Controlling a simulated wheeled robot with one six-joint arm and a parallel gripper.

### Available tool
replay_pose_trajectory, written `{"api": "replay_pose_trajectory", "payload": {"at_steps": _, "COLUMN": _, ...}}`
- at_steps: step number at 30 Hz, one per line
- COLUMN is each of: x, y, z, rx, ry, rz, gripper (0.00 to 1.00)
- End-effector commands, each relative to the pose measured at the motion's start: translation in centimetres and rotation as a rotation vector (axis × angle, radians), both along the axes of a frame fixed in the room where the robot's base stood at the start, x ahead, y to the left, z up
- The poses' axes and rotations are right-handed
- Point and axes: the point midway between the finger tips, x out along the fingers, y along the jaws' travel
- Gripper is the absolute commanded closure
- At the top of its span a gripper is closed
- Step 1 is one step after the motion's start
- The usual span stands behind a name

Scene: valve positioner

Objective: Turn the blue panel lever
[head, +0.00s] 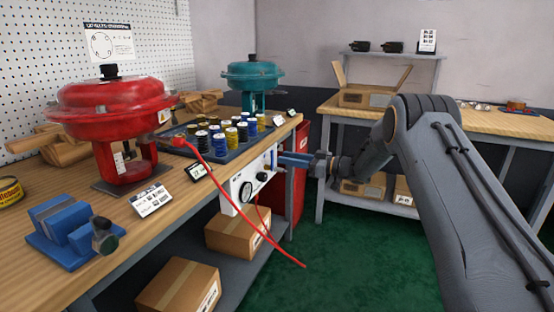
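A white panel (238,188) is fixed to the front edge of the wooden bench, with a round gauge and a black knob on its face. My gripper (279,160) reaches in from the right and its tip is at the panel's right part. Blue bars run between my wrist and the panel; they look like my gripper's fingers. I cannot make out the blue lever apart from them, so it is probably hidden at the fingertips. I cannot tell whether the fingers touch or hold it.
A red hose (240,219) hangs from the bench past the panel. A red valve actuator (112,105), a teal actuator (253,75), a tray (228,154) of spools and a blue vise (67,226) stand on the bench. Cardboard boxes (180,289) lie below. The green floor (360,255) is clear.

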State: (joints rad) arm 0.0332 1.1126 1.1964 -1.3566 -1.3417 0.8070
Motion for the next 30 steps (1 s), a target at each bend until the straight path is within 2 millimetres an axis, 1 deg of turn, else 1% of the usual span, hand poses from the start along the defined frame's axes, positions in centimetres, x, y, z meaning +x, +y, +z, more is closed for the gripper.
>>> {"api": "replay_pose_trajectory", "payload": {"at_steps": 1, "x": 0.2, "y": 0.9, "z": -0.1, "rx": 0.000, "ry": 0.000, "rz": 0.002, "gripper": 0.69}}
{"api": "replay_pose_trajectory", "payload": {"at_steps": 3, "x": 0.6, "y": 1.9, "z": -0.1, "rx": 0.000, "ry": 0.001, "rz": 0.002, "gripper": 0.69}}
{"api": "replay_pose_trajectory", "payload": {"at_steps": 9, "x": 1.4, "y": 3.9, "z": -0.1, "rx": 0.000, "ry": 0.000, "rz": -0.001, "gripper": 0.69}}
{"api": "replay_pose_trajectory", "payload": {"at_steps": 13, "x": 1.6, "y": 4.3, "z": 0.0, "rx": 0.000, "ry": 0.000, "rz": -0.002, "gripper": 0.69}}
{"api": "replay_pose_trajectory", "payload": {"at_steps": 20, "x": 1.6, "y": 4.4, "z": 0.0, "rx": 0.000, "ry": 0.001, "rz": -0.003, "gripper": 0.69}}
{"api": "replay_pose_trajectory", "payload": {"at_steps": 23, "x": 1.6, "y": 4.4, "z": 0.0, "rx": 0.000, "ry": 0.001, "rz": -0.003, "gripper": 0.84}}
{"api": "replay_pose_trajectory", "payload": {"at_steps": 24, "x": 1.6, "y": 4.3, "z": 0.0, "rx": 0.000, "ry": 0.001, "rz": -0.003, "gripper": 0.91}}
{"api": "replay_pose_trajectory", "payload": {"at_steps": 26, "x": 1.6, "y": 4.3, "z": 0.0, "rx": 0.000, "ry": 0.001, "rz": -0.003, "gripper": 1.00}}
{"api": "replay_pose_trajectory", "payload": {"at_steps": 30, "x": 1.6, "y": 4.3, "z": 0.0, "rx": 0.000, "ry": 0.001, "rz": -0.003, "gripper": 1.00}}
